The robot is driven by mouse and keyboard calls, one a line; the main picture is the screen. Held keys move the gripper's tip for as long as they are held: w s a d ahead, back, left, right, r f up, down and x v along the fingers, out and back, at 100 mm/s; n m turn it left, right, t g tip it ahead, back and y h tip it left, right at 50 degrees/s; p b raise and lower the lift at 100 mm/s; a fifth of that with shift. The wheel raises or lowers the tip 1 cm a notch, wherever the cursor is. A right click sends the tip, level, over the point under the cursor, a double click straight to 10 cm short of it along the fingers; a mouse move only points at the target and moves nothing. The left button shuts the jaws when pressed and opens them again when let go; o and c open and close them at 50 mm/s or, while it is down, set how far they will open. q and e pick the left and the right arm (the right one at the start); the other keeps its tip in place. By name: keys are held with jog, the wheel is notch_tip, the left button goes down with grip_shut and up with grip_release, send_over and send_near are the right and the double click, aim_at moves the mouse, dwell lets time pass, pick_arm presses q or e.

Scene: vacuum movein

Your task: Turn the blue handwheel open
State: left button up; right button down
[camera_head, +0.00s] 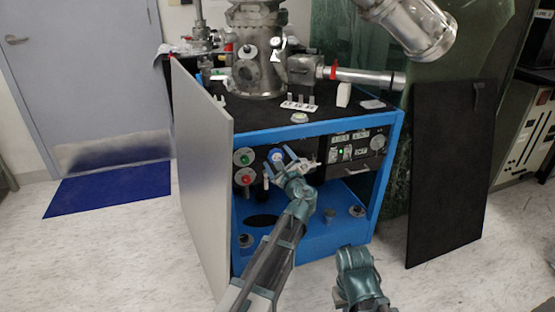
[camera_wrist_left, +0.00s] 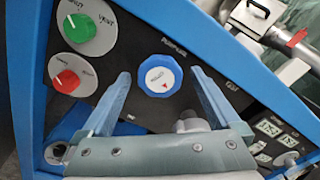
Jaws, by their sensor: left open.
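The blue handwheel (camera_wrist_left: 160,78) is a faceted blue knob with a white centre and a small red mark, set on a dark panel. In the head view the handwheel (camera_head: 276,155) shows small and partly covered on the cabinet's front panel. My left gripper (camera_head: 279,152) is open in front of it. In the left wrist view the fingers of my left gripper (camera_wrist_left: 159,83) stand on either side of the wheel, with visible gaps. I cannot tell how far the fingertips are from the panel. My right gripper does not show; only part of my right arm is at the bottom.
A green knob (camera_wrist_left: 82,24) and a red knob (camera_wrist_left: 68,81) sit left of the wheel. The blue-framed cabinet (camera_head: 330,127) has an open grey side panel (camera_head: 203,170) at left. A black panel (camera_head: 450,170) leans at right. A metal chamber (camera_head: 257,55) stands on top.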

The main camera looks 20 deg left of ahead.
pick_arm(q)
jog(key=shift+w+a, duration=0.1)
jog(key=shift+w, duration=0.05)
jog(key=c, duration=1.4)
jog(key=shift+o, duration=0.2)
jog(key=shift+n, duration=0.8)
jog(key=o, duration=1.4)
jog(key=shift+c, duration=0.2)
jog(key=v, duration=1.4)
